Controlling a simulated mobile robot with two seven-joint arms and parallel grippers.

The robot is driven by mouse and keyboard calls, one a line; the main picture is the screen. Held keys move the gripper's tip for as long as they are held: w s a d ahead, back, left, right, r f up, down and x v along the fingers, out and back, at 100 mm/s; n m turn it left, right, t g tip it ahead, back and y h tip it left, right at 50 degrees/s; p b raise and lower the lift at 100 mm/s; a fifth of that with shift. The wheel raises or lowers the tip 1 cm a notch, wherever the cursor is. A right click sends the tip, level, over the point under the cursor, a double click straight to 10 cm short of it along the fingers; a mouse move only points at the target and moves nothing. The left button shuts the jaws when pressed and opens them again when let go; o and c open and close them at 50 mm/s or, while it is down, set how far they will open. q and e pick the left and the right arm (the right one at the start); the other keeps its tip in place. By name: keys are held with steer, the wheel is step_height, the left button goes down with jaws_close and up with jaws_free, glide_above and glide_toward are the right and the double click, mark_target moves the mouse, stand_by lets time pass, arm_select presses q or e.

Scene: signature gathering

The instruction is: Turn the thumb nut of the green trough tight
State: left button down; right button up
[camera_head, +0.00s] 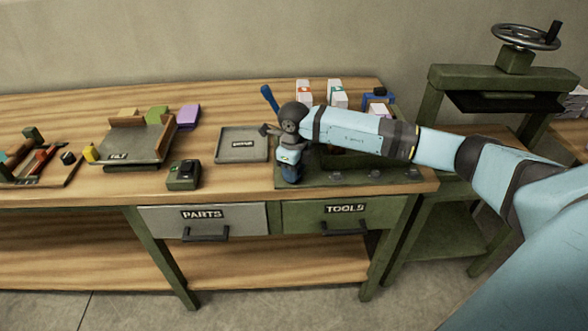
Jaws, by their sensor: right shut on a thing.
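A dark green fixture (345,181), which looks to hold the green trough, lies along the right front of the workbench. Several small dark knobs (411,175) stand along its front edge. My right gripper (289,180) points down at the fixture's left front end, under the wrist. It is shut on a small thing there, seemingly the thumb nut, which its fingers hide. My right arm covers much of the fixture, so the trough and the nut's fit cannot be made out. My left gripper is not in view.
White blocks with coloured labels (337,95), a blue-framed piece (377,101) and a blue handle (269,98) stand behind my arm. A grey tray (226,156), a small green box (184,175) and a larger tray (125,152) lie left. A press (505,76) stands right.

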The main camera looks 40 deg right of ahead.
steer(key=o, duration=0.9)
step_height(320, 180, up, 14)
steer(key=shift+f+b, duration=0.1)
steer(key=shift+b, duration=0.3)
